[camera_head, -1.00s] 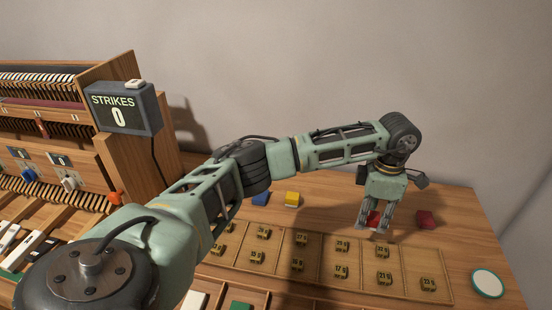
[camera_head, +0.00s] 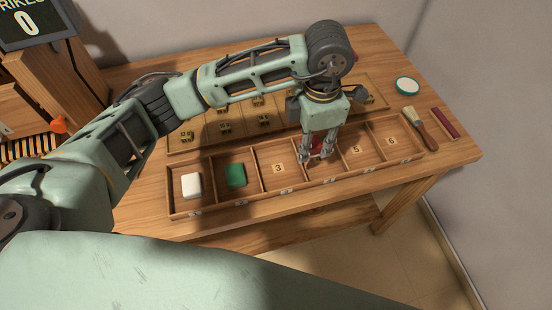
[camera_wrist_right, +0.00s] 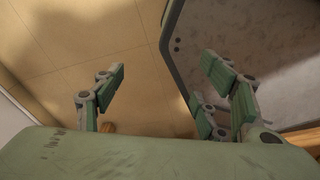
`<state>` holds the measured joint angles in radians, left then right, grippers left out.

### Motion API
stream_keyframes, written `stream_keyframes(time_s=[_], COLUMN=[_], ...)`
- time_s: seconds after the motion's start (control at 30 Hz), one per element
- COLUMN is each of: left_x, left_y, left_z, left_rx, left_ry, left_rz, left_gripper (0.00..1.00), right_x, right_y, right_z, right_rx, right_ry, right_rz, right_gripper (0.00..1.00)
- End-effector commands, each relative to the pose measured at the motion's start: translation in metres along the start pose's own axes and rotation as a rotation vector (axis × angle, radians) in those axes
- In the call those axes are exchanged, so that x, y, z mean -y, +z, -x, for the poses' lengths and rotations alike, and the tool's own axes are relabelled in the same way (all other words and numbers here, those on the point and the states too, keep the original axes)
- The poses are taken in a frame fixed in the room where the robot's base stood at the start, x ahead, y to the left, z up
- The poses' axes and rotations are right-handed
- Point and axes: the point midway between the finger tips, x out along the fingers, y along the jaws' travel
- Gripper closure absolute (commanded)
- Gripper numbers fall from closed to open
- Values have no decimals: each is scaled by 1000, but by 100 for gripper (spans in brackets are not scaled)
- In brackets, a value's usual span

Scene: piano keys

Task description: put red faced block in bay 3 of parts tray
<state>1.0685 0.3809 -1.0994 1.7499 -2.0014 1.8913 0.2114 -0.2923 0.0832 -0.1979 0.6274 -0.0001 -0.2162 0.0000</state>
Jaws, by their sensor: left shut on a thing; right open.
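My left gripper (camera_head: 318,157) is shut on the red faced block (camera_head: 318,148), of which only a little red shows between the fingers. It is over the parts tray (camera_head: 240,207), in front of the compartment between bays 3 and 5. I cannot tell how high the block is above the tray floor. Bay 3 (camera_head: 279,182) is empty, with its number label showing, just left of the gripper. A white block (camera_head: 192,186) lies in the leftmost bay and a green block (camera_head: 236,176) in the one beside it. My right gripper (camera_wrist_right: 165,90) is open and empty above the floor.
Bays 5 and 6 (camera_head: 392,148) are empty. A shallow tray with several small numbered pieces (camera_head: 258,102) lies behind the parts tray. A brush (camera_head: 419,127), a dark red bar (camera_head: 445,123) and a round white-topped item (camera_head: 407,86) lie at right.

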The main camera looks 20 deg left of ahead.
Motion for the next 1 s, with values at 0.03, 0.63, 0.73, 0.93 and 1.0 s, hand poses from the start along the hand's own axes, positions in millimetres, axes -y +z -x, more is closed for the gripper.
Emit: stream_keyframes(time_s=[0.03,0.63,0.73,0.93,1.0], left_x=[-5,-26,-26,-27,-27], left_y=[-13,-68,-67,-67,-66], left_z=[-5,-61,-76,-83,-83], left_rx=[-3,-2,-1,1,1], left_ry=[-2,-3,-2,0,0], left_rz=[5,-1,0,-2,-2], left_gripper=[91,90,90,90,91], right_x=[-2,6,10,11,10], right_y=[0,12,10,8,7], right_z=[8,30,34,34,33], right_rx=[1,25,23,19,18], right_ry=[3,-8,-13,-14,-13], right_rz=[0,0,-1,0,0], right_gripper=[34,34,34,34,34])
